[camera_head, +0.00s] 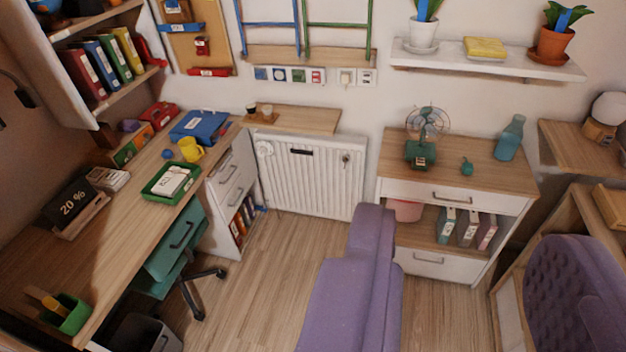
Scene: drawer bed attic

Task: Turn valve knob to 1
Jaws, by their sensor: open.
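A small dark round knob (347,158) shows at the upper right of the white radiator (305,185), on the back wall near the middle of the view. A short black bar (302,152) sits on the radiator's upper front, left of the knob. No gripper fingers show in this view, so I see nothing touching the knob.
A tall purple form (350,285) rises from below, in front of the radiator's right side. A drawer cabinet (412,187) with a fan stands right of the radiator. A desk (115,235) with an office chair lies left. Wooden floor (262,270) is clear between.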

